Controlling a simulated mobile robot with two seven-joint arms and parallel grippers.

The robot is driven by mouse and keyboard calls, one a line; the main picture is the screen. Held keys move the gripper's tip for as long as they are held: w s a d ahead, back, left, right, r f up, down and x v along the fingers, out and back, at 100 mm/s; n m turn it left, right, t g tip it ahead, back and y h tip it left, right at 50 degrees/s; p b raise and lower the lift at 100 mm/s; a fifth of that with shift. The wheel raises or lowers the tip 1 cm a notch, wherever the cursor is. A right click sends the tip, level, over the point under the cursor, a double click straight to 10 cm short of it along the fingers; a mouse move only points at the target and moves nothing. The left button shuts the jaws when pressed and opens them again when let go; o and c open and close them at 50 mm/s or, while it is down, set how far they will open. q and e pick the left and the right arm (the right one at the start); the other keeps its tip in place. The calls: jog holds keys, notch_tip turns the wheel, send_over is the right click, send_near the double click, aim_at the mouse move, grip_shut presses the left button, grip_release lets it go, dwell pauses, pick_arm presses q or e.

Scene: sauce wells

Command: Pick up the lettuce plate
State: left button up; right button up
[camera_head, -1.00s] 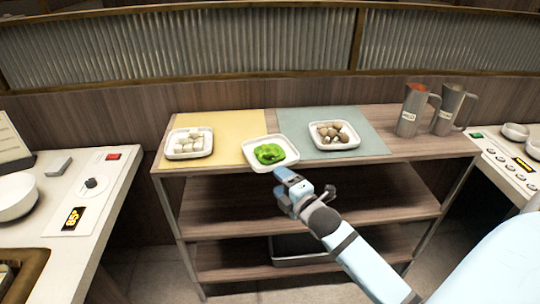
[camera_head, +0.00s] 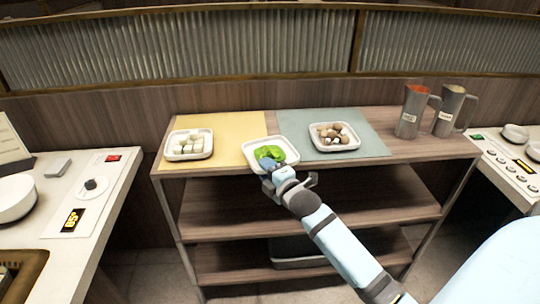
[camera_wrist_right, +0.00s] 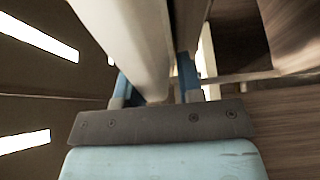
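The lettuce plate (camera_head: 286,145) is a small white square dish with bright green lettuce (camera_head: 268,153) in it. It sits at the front edge of the shelf top, between the yellow and blue-grey mats. My right gripper (camera_head: 279,170) is at the plate's near edge and hides part of it. In the right wrist view the white rim (camera_wrist_right: 135,45) runs between the two blue fingers of the right gripper (camera_wrist_right: 156,88), which stand apart with a gap beside the rim. Whether a finger touches the rim is unclear. My left gripper is not in view.
A plate of white pieces (camera_head: 188,144) stands on the yellow mat (camera_head: 235,125), and a plate of mushrooms (camera_head: 334,136) on the blue-grey mat (camera_head: 365,135). Two metal jugs (camera_head: 412,110) stand at the right. Lower shelves (camera_head: 370,190) lie below the gripper. Counters flank both sides.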

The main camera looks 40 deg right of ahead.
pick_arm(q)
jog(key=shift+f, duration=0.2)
pick_arm(e)
grip_shut()
jog(key=shift+r, duration=0.1)
jog(key=shift+r, duration=0.55)
notch_tip(320, 180, up, 19)
jog(key=p, duration=0.4)
jog(key=s+a+f, duration=0.3)
jog(key=s+a, duration=0.1)
jog(key=a, duration=0.3)
jog(key=s+a+f, duration=0.3)
jog(key=s+a, duration=0.1)
jog(key=a, duration=0.4)
pick_arm(q)
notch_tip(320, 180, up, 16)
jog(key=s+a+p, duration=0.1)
jog(key=p, duration=1.7)
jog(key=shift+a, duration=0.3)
pick_arm(e)
notch_tip(320, 180, up, 7)
jog(key=s, duration=0.2)
jog(key=shift+d+f+y, duration=0.15)
jog(key=shift+d+y, duration=0.15)
jog(key=shift+d, duration=0.05)
